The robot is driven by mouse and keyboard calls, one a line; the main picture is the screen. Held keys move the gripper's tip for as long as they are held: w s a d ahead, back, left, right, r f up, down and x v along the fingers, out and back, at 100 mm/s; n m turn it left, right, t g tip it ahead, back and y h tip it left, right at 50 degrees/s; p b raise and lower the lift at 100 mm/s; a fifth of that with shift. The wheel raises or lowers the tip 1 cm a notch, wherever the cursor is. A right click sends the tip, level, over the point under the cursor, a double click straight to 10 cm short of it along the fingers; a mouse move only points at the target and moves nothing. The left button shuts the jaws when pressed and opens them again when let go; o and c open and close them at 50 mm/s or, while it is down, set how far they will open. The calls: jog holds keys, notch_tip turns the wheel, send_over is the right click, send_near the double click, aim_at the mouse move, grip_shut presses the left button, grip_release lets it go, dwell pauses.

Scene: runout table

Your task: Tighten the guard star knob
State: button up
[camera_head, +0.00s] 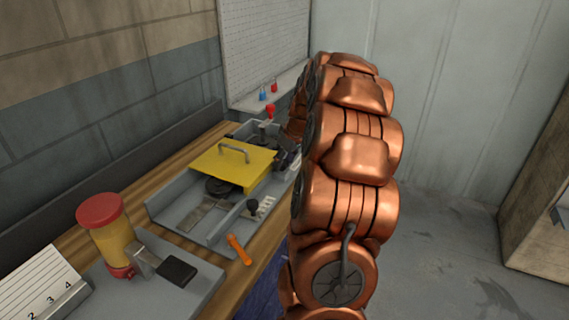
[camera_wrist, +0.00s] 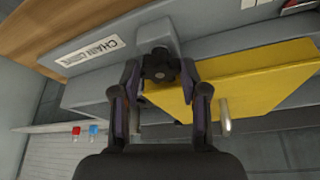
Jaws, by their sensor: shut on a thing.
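The black star knob (camera_wrist: 160,66) sits on a grey bracket beside the yellow guard (camera_wrist: 250,76), just right of a label that appears to read "CHAIN GUARD" (camera_wrist: 84,49). My gripper (camera_wrist: 162,78) is shut on the star knob, one dark finger on each side of it. In the head view, the yellow guard (camera_head: 238,165) with its metal handle lies over the grey machine bed. The dark gripper (camera_head: 287,157) shows only in part there, at the guard's right edge. My copper arm hides the rest, and I cannot make out the held knob in that view.
A yellow container with a red lid (camera_head: 105,225) stands at left. Red and blue padlocks (camera_head: 264,93) hang at the back. Open floor (camera_head: 440,250) lies to the right.

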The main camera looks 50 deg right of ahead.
dwell(0.3)
jog(key=o, duration=1.1)
jog(key=shift+o, duration=0.2)
jog(key=shift+r, duration=0.1)
